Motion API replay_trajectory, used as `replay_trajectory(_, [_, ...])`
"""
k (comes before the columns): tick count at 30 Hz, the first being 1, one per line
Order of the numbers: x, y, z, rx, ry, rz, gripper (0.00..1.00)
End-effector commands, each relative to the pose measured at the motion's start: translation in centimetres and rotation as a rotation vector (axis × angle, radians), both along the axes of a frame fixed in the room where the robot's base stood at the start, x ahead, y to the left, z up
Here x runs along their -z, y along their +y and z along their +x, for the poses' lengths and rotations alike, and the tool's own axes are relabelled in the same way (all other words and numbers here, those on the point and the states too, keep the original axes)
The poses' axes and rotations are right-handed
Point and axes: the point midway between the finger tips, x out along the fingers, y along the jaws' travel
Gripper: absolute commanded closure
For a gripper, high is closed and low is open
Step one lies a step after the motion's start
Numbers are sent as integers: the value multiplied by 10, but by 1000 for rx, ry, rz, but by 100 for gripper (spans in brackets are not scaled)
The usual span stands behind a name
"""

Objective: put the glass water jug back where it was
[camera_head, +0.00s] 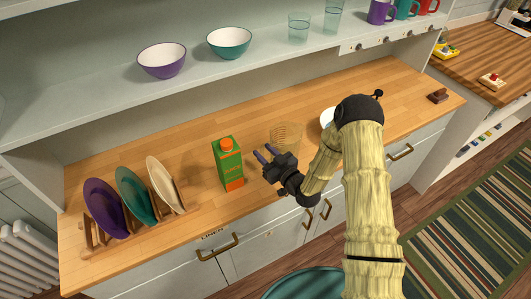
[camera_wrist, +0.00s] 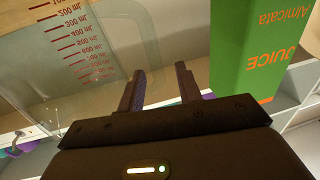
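A clear glass jug with measuring marks (camera_head: 287,134) stands on the wooden counter, just behind my gripper. In the wrist view the clear glass with red ml marks (camera_wrist: 75,50) fills the upper left, to the left of the fingers. My gripper (camera_head: 262,153) is above the counter's front part, between the jug and the juice carton. The jug's lower part is partly hidden by my gripper in the head view.
A green and orange juice carton (camera_head: 228,163) stands close left of my gripper. A rack (camera_head: 143,226) with several plates is further left. A white dish (camera_head: 328,119) is partly behind my arm. Bowls, glasses and mugs stand on the shelf (camera_head: 110,92) above.

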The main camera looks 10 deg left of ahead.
Motion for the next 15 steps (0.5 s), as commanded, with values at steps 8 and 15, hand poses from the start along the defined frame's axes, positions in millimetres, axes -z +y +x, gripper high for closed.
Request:
replay_trajectory(8, [4,-30,-31,2,4,-2,65])
replay_trajectory(15, [3,-64,-65,5,4,-1,65])
